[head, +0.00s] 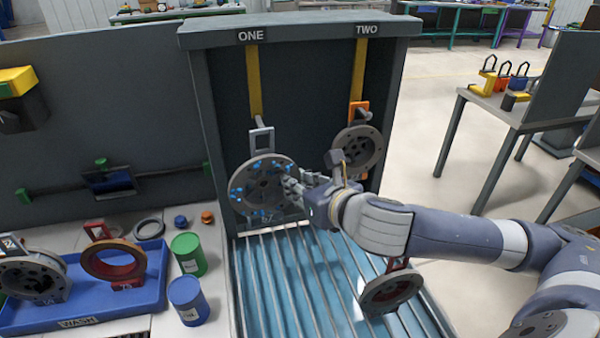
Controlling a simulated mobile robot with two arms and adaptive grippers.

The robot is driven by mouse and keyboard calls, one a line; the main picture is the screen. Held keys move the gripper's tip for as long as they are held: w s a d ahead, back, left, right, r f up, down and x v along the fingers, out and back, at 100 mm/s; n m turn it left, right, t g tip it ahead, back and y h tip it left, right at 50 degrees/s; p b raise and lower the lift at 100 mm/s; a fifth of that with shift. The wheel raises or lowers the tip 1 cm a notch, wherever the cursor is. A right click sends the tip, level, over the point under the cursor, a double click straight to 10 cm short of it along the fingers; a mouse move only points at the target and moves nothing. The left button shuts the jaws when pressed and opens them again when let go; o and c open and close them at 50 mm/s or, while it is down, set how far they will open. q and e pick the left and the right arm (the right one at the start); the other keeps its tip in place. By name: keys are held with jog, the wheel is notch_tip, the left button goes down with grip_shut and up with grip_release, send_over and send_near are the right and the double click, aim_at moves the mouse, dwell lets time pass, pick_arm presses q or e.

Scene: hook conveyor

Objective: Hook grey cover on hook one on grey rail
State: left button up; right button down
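A round grey cover (241,196) with blue spots around its face is upright below the label ONE. A grey square loop (262,140) stands above it, just under hook one (259,121) at the end of a yellow strap. The loop overlaps the hook's lower end; I cannot tell whether the hook passes through it. My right gripper (292,189) is at the cover's right edge, its fingers overlapping the face; whether they grip is unclear. The grey rail (305,32) runs across the top. My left gripper is out of view.
Under TWO, another grey disc (372,148) with an orange loop (359,106) hangs close to my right wrist. A red-handled disc (391,290) is below my forearm. A blue tray (150,290) with ring parts and two cans (188,254) stand left. Slatted blue surface (285,285) lies below.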

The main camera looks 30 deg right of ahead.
pick_arm(q)
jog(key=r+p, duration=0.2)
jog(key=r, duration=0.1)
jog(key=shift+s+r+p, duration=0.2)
jog(key=shift+p, duration=0.15)
pick_arm(e)
jog(key=w+d+f+n+y, duration=0.1)
jog(key=w+d, duration=0.3)
jog(key=w, duration=0.6)
jog(key=shift+w+f+n, duration=0.25)
jog(key=shift+w+n, duration=0.05)
dwell(1.0)
jog(key=shift+d, duration=0.1)
dwell(0.4)
jog(key=c, duration=1.4)
grip_release()
jog(key=shift+o, duration=0.2)
jog(key=v, duration=1.2)
